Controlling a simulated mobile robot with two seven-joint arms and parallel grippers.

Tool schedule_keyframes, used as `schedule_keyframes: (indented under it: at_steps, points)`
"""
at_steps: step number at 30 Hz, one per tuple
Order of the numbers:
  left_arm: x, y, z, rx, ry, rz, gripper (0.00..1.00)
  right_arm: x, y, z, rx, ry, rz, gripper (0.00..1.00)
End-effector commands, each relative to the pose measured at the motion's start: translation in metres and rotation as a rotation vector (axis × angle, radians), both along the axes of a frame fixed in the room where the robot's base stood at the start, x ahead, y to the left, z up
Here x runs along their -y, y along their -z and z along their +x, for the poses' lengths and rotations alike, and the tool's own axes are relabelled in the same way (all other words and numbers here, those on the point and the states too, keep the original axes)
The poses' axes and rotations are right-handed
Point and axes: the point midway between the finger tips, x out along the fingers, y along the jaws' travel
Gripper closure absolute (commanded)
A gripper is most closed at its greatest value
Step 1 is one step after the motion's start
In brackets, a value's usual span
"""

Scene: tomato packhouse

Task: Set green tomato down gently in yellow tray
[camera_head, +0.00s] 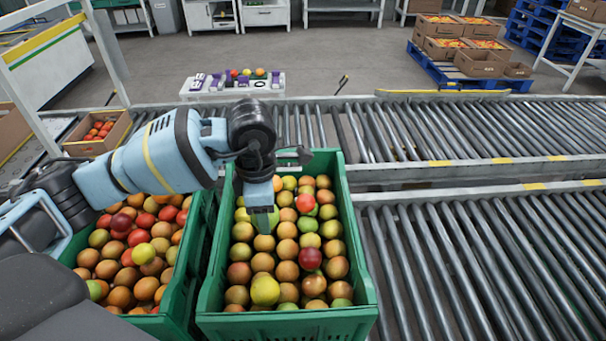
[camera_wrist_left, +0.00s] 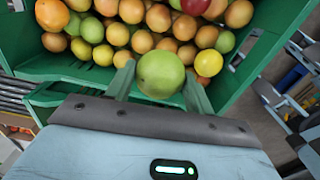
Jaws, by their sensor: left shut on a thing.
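My left gripper (camera_head: 262,218) reaches down over the green crate (camera_head: 357,255) of mixed tomatoes in the head view. In the left wrist view the same gripper (camera_wrist_left: 160,82) is shut on a round green tomato (camera_wrist_left: 161,74), which sits between its two fingertips. The crate wall and other tomatoes lie beyond it. In the head view the held tomato is mostly hidden by the gripper, and I cannot tell its height above the others. I cannot make out a yellow tray in either view. My right gripper is not in view.
A second green crate (camera_head: 203,225) of tomatoes stands beside the first, under my left arm. Roller conveyors (camera_head: 500,260) run to the right and behind. A small white table (camera_head: 265,90) with purple items and a few tomatoes stands beyond. A cardboard box (camera_head: 88,147) holds red tomatoes at left.

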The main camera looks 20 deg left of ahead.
Motion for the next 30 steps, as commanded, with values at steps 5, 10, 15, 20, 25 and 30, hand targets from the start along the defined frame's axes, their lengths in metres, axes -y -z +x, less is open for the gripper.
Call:
schedule_keyframes:
  at_steps: [5,10,15,20,25,30]
  points:
    - [0.006,-0.004,-0.019,0.003,0.388,0.006,0.58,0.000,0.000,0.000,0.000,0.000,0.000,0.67]
    - [0.011,-0.006,-0.038,0.003,0.764,0.012,0.58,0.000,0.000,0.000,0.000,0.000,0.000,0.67]
    - [0.016,-0.008,-0.057,0.001,1.140,0.017,0.58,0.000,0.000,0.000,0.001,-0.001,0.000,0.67]
    - [0.019,-0.009,-0.076,-0.002,1.492,0.020,0.58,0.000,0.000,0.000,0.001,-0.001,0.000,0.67]
    - [0.021,-0.011,-0.094,-0.006,1.806,0.020,0.58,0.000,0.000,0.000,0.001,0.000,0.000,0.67]
    - [0.023,-0.011,-0.105,-0.007,2.000,0.019,0.58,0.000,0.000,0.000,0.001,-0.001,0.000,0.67]
